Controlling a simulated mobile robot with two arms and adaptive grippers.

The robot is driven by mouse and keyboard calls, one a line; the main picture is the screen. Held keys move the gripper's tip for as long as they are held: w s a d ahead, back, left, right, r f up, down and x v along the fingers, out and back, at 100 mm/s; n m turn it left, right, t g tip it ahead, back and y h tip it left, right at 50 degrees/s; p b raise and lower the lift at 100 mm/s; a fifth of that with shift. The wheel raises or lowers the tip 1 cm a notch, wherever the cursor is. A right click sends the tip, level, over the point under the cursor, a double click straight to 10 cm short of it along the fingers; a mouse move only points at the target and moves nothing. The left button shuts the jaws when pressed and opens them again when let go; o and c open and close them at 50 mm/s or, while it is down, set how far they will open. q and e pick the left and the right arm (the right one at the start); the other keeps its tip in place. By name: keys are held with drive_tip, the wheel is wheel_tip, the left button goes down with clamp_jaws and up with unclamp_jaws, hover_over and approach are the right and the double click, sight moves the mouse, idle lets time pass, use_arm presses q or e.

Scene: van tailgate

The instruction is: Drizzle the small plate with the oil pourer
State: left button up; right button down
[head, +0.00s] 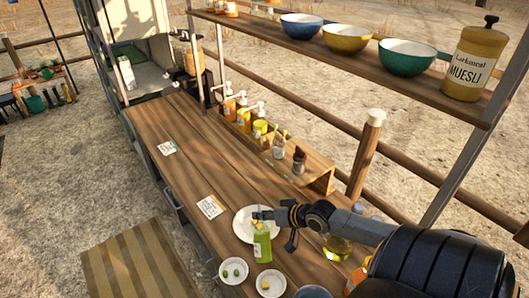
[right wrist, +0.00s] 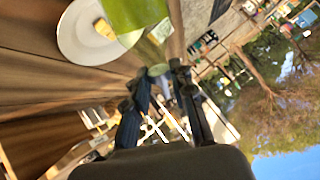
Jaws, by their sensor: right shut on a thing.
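A white plate (head: 243,230) lies on the wooden counter, partly hidden behind a green bottle with a pale label (head: 262,243). I take this bottle for the oil pourer. My right gripper (head: 262,215) is shut on the bottle near its top, in front of the plate. In the right wrist view the bottle (right wrist: 135,14) is beyond the fingertips (right wrist: 167,70), cut off by the top edge. The plate (right wrist: 75,40) shows beside it with a yellow piece (right wrist: 103,28) on it. I cannot tell whether the bottle is tilted. My left gripper is out of view.
Two small white dishes (head: 223,272) (head: 279,287) stand at the counter's front. A round flask of yellow liquid (head: 337,250) stands right. A wooden rack (head: 318,178) with several bottles lines the back. Cards (head: 210,207) lie left, with bare counter around them.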

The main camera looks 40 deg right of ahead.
drive_tip(key=shift+w+d+g, duration=0.2)
drive_tip(key=shift+w+g, duration=0.1)
drive_tip(key=shift+w+d+f+m+g+y+b, duration=0.2)
drive_tip(key=shift+f+g+y, duration=0.15)
drive_tip(key=shift+f, duration=0.15)
drive_tip(key=shift+w+d+f+m+g+y+b, duration=0.1)
drive_tip(key=shift+w+f+m+g+y+b, duration=0.15)
drive_tip(key=shift+f+g, duration=0.15)
drive_tip(key=f+m+g+y+b, duration=0.1)
drive_tip(key=f+b, duration=0.1)
drive_tip(key=b, duration=0.1)
drive_tip(key=w+f+g+y+b, duration=0.1)
drive_tip(key=f+g+b, duration=0.1)
drive_tip(key=b, duration=0.1)
drive_tip(key=w+d+f+m+g+y+b, duration=0.1)
drive_tip(key=f+g+y+b, duration=0.1)
drive_tip(key=b, duration=0.2)
drive_tip(key=shift+d+m+g, duration=0.1)
drive_tip(key=shift+m+g, duration=0.15)
drive_tip(key=shift+m, duration=0.1)
drive_tip(key=shift+s+g+b, duration=0.15)
drive_tip(key=shift+g+b, duration=0.15)
drive_tip(key=shift+b, duration=0.1)
